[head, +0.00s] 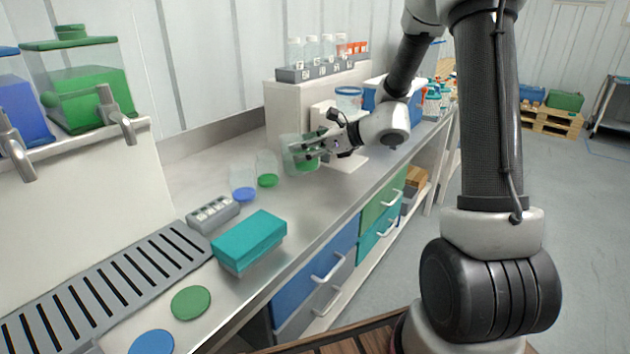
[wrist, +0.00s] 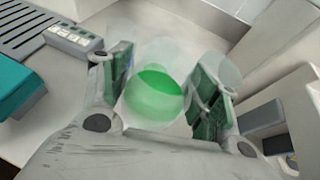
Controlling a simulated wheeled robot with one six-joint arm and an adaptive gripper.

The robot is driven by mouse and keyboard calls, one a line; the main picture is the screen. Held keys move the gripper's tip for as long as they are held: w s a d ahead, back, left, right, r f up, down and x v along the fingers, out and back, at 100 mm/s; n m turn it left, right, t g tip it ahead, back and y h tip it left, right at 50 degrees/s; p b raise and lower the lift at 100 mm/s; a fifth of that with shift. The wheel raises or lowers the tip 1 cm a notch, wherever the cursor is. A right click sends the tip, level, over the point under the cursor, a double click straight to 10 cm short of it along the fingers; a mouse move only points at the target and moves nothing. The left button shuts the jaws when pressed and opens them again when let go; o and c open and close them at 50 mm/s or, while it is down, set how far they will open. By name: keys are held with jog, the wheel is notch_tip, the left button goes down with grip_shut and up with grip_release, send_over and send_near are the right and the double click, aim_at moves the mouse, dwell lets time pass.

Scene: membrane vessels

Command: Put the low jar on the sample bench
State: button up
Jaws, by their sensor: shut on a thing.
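My gripper (head: 312,147) is at the far part of the steel bench (head: 330,198). It is shut on a clear, round jar (head: 292,158) with green liquid inside. In the wrist view the jar (wrist: 154,100) sits between the two dark finger pads of my gripper (wrist: 162,92), and its green content shows through the wall. I cannot tell whether its base touches the bench top. Two more clear vessels stand to its left, one with a green bottom (head: 267,179) and one with a blue bottom (head: 243,192). I cannot tell which surface is named the sample bench.
A teal box (head: 249,240) and a grey block with slots (head: 212,214) lie on the near bench, beside a slotted drain grate (head: 110,288). Green (head: 190,302) and blue (head: 152,343) discs lie in front. A white stand (head: 345,160) is close behind my gripper.

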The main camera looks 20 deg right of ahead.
notch_tip(320, 180, down, 9)
jog(key=shift+s+a+f, duration=0.1)
jog(key=shift+a, duration=0.05)
dwell(0.4)
jog(key=shift+f, duration=0.15)
jog(key=o, duration=1.3)
jog(key=shift+c, duration=0.2)
